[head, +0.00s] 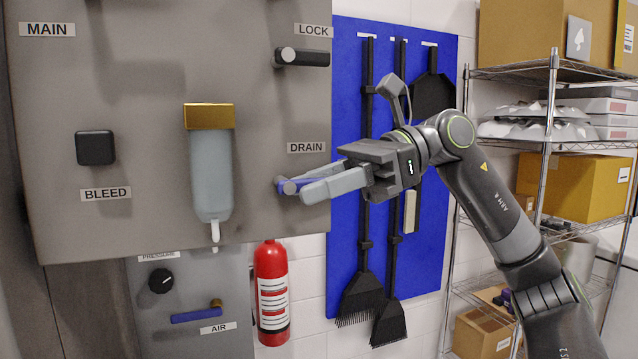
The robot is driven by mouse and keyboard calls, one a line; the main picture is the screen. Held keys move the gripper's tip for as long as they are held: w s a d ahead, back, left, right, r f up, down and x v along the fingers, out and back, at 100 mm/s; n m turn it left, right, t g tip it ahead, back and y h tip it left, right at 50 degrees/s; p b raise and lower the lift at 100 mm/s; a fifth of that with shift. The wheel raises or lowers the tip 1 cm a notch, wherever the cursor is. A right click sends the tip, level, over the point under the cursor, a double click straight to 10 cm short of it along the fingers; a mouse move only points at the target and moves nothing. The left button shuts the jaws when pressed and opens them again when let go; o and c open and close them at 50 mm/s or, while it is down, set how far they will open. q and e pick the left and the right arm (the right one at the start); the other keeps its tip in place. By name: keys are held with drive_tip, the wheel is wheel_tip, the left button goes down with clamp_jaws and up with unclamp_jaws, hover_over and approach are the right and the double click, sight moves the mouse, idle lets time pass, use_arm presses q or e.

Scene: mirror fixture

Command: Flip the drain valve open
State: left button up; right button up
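The drain valve (283,187) is on the grey panel, below the DRAIN label (306,147). It has a short blue lever and a pale round hub, and the lever points right. My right gripper (307,186) reaches in from the right, with its pale fingertips at the lever. The fingers hide the lever's right end. They look close together, but I cannot tell if they are clamped on it or touch it. My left gripper is not in view.
A black LOCK lever (303,57) sits above. A grey cylinder with a brass cap (212,160) and a black BLEED knob (96,148) are to the left. A lower panel carries a blue AIR lever (196,316). A red extinguisher (271,260) hangs below, and brushes hang on a blue board (428,235).

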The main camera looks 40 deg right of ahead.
drive_tip(key=shift+d, duration=0.1)
drive_tip(key=shift+d, duration=0.25)
drive_tip(key=b+v, duration=0.3)
drive_tip(key=v, duration=1.3)
drive_tip(key=shift+d+r, duration=0.2)
drive_tip(key=shift+d, duration=0.15)
drive_tip(key=shift+s, duration=0.1)
